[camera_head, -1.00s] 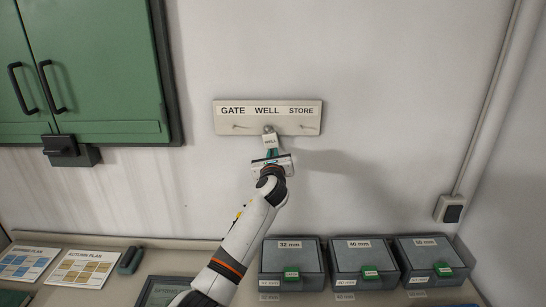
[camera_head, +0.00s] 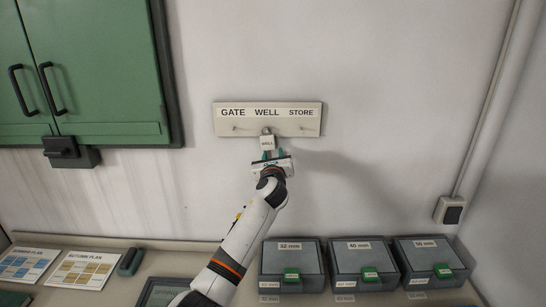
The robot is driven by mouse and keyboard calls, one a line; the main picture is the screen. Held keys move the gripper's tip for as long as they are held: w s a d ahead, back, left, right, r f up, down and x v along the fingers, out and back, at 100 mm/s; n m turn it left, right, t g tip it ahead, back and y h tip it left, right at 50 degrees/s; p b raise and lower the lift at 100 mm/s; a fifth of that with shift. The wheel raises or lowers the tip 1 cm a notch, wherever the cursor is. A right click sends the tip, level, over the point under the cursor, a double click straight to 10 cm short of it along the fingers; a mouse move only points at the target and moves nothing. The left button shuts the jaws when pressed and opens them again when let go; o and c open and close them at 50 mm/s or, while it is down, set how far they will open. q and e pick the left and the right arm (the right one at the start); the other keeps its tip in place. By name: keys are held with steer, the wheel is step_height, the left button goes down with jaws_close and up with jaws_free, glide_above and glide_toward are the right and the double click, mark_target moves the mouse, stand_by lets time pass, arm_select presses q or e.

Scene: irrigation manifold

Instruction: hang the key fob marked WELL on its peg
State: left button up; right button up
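The peg board (camera_head: 225,113) on the wall reads GATE, WELL and STORE. The pale fob marked WELL (camera_head: 267,143) hangs upright under the WELL label, its top at the middle peg position. That peg is hidden behind the fob's top, so I cannot see whether the peg passes through it. My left gripper (camera_head: 274,155) is just below the fob, with its two teal fingertips spread apart and the fob's lower edge above them. My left gripper is open and holds nothing that I can see. My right gripper is not in view.
The GATE peg (camera_head: 239,128) and STORE peg (camera_head: 307,127) are bare. A green cabinet (camera_head: 105,70) is on the wall at left. Several lidded grey boxes, one marked 32 mm (camera_head: 291,258), stand on the counter at lower right. Plan cards (camera_head: 82,270) lie at lower left.

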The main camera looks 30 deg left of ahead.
arm_select(q)
steer(key=b+v, duration=0.2)
steer(key=v, duration=1)
steer(key=shift+s+f, duration=0.1)
